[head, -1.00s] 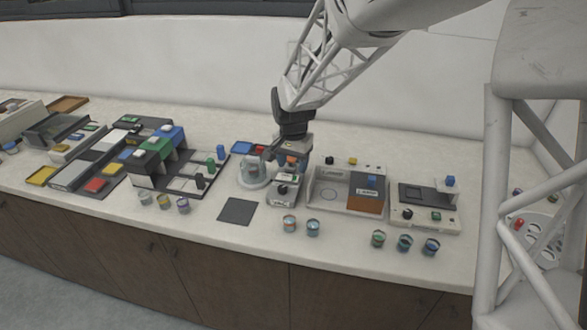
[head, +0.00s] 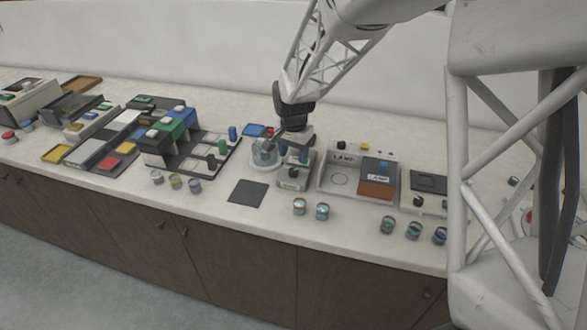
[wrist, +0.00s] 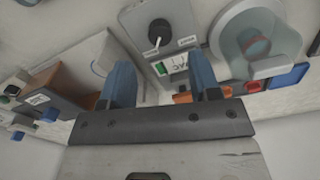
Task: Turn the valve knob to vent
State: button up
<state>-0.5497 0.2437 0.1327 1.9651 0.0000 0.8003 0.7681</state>
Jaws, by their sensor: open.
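The valve knob (wrist: 159,31) is a round black knob on a small grey valve box (wrist: 150,15). Its white pointer mark faces the lower edge of the wrist view. In the head view my gripper (head: 297,152) hangs over the box's back part.
A clear round chamber (head: 263,153) stands left of the box, also in the wrist view (wrist: 255,40). A tray marked LAMP (head: 340,182) stands close on the right. Two small jars (head: 311,209) stand in front. A dark mat (head: 248,192) lies front left.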

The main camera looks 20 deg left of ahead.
aim_at(293, 170)
jog(key=shift+f, duration=3.15)
jog(key=c, duration=0.9)
